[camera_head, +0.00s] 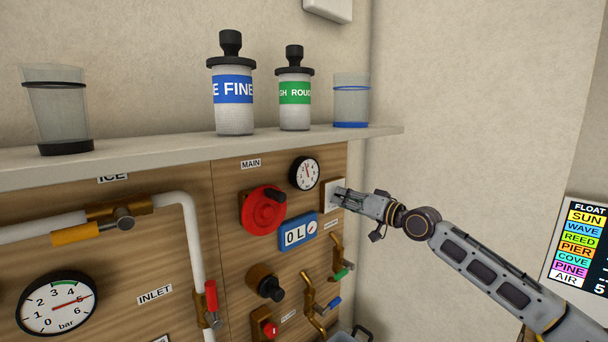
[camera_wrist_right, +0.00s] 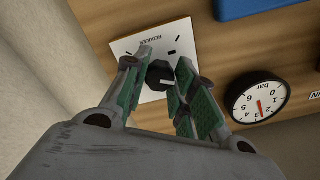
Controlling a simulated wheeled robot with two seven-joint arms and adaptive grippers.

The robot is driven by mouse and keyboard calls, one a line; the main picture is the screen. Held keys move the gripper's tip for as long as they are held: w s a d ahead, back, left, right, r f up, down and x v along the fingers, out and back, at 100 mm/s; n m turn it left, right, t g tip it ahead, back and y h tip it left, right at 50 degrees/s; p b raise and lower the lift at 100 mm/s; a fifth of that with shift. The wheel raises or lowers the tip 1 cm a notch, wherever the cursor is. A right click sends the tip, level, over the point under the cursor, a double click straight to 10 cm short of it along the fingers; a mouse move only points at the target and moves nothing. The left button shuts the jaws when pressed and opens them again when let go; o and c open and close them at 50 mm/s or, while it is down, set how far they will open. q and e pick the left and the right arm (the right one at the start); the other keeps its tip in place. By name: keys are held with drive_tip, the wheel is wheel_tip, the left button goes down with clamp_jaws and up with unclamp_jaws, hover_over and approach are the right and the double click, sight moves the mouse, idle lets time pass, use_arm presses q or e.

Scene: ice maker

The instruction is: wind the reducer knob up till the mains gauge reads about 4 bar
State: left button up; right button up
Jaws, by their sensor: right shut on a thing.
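The reducer knob (camera_wrist_right: 160,75) is a small black knob with a pale pointer line on a white square plate marked REDUCER (camera_wrist_right: 125,45). My right gripper (camera_wrist_right: 165,80) is shut on it, with a green-padded finger on each side. In the head view my right gripper (camera_head: 345,197) hides the knob; part of the white plate (camera_head: 327,190) shows. The small round gauge (camera_head: 304,173) beside the MAIN label has a red needle near 3 bar, hard to read exactly. It shows upside down in the right wrist view (camera_wrist_right: 258,97). My left gripper is out of view.
A red handwheel (camera_head: 263,211) and a blue litre display (camera_head: 298,231) sit left of the plate. Small brass taps (camera_head: 334,275) are below. A shelf (camera_head: 180,150) with bottles and cups runs above. A larger gauge (camera_head: 57,304) at lower left reads about 5 bar.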

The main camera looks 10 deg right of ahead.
drive_tip(key=shift+m+p, duration=2.3)
drive_tip(key=shift+p, duration=0.55)
idle(2.7)
drive_tip(key=shift+m, duration=0.7)
drive_tip(key=shift+m, duration=0.9)
drive_tip(key=shift+m, duration=0.7)
